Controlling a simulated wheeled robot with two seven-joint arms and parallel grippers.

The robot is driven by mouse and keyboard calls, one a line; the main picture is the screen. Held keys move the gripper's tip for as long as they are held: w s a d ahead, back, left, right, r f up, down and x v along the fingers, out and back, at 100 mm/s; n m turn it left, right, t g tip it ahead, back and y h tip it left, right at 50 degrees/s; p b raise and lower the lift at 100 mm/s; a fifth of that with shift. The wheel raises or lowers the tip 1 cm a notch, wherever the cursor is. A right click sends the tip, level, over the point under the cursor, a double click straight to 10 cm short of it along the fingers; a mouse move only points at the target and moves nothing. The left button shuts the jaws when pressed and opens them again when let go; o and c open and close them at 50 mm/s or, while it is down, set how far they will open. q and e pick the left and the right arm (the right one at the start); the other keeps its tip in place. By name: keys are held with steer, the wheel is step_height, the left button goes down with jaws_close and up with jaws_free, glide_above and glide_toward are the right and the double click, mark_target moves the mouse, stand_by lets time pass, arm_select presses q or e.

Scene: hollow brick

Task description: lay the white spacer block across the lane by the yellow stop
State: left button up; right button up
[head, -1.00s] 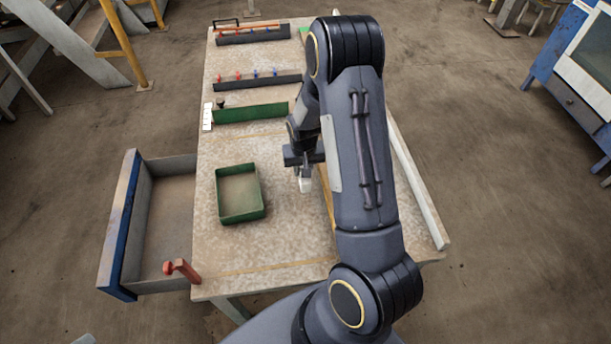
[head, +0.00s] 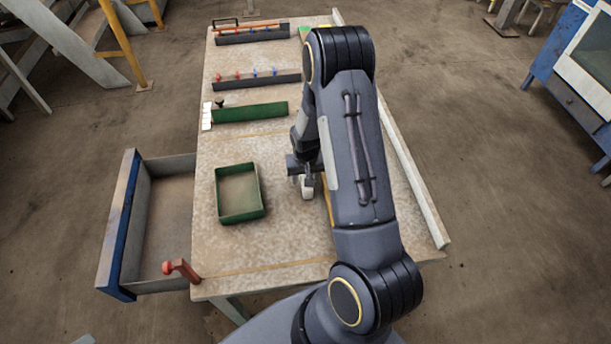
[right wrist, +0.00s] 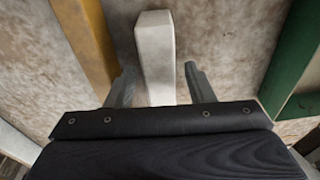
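The white spacer block (right wrist: 156,55) stands out between the two fingers of my right gripper (right wrist: 160,82) in the right wrist view. The fingers are apart, with a narrow gap visible on each side of the block. In the head view, the right gripper (head: 305,187) is low over the table, right of the green tray, and mostly hides the block. A yellow strip (right wrist: 87,40) runs beside the block in the right wrist view. A small yellow piece (head: 325,27) shows at the table's far end; I cannot tell which is the stop. My left gripper is out of view.
The green tray (head: 219,205) stands left of the gripper. A long pale rail (head: 425,200) runs along the table's right edge. A green bar (head: 250,112), white pieces (head: 207,117) and dark racks (head: 255,82) lie farther back. An open drawer (head: 128,230) juts out left.

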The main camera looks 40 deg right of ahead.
steer(key=s+a+r+t+y, duration=0.1)
steer(key=s+a+r, duration=0.2)
steer(key=r, duration=0.6)
steer(key=s+a+r+n+t+y+p, duration=0.1)
steer(key=s+a+r, duration=0.2)
steer(key=r, duration=0.5)
steer(key=s+a+r+t+y, duration=0.1)
steer(key=s+a+r, duration=0.2)
steer(key=r, duration=0.6)
steer(key=s+a+r+n+t+y, duration=0.1)
steer(key=s+a+r+n, duration=0.2)
steer(key=s+a, duration=0.5)
steer(key=s+r, duration=0.1)
steer(key=s, duration=0.3)
steer(key=shift+r, duration=0.4)
steer(key=shift+d, duration=0.1)
